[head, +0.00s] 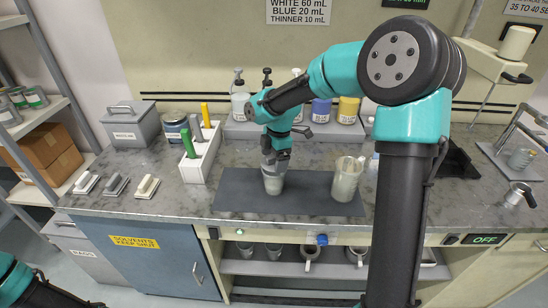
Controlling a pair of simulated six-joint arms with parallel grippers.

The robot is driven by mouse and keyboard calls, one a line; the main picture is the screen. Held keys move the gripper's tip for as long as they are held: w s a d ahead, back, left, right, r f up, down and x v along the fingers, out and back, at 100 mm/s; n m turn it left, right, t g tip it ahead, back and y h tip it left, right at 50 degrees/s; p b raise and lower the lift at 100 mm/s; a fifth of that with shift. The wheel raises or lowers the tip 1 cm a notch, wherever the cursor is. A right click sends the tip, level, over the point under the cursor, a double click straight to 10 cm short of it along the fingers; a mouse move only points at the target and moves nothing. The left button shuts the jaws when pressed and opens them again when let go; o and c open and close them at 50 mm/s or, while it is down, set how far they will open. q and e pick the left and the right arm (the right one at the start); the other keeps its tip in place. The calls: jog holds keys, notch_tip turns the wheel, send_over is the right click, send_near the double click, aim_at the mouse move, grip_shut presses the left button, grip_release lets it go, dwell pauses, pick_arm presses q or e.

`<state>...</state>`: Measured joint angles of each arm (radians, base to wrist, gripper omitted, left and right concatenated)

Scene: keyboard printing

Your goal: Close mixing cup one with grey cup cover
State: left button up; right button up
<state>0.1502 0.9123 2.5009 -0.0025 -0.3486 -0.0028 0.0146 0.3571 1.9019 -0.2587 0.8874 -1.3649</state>
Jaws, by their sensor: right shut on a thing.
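A pale, translucent cup (273,183), which looks like mixing cup one, stands upright on the dark grey mat (312,203) at the middle of the bench. My right gripper (277,156) points down directly over this cup. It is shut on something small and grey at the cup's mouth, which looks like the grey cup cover. The fingers hide most of the cover, and I cannot tell whether it is fully seated on the rim. My left gripper is out of view; only part of my left arm shows at the lower left corner.
A larger translucent jug (347,180) stands on the mat to the right. A white rack (203,160) with colored-handled tools stands to the left. Three small handled blocks (115,185) lie at the far left. Bottles and jars (320,110) line the back shelf.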

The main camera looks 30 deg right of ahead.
jog(key=shift+f, duration=0.55)
dwell(1.1)
jog(key=shift+f, duration=0.35)
jog(key=shift+f, duration=0.15)
jog(key=o, duration=0.6)
jog(key=shift+r, duration=3)
jog(key=d+r, duration=0.1)
jog(key=r, duration=1)
jog(key=d+r, duration=0.1)
jog(key=r, duration=0.5)
jog(key=shift+s+d+r, duration=0.1)
jog(key=shift+d, duration=0.2)
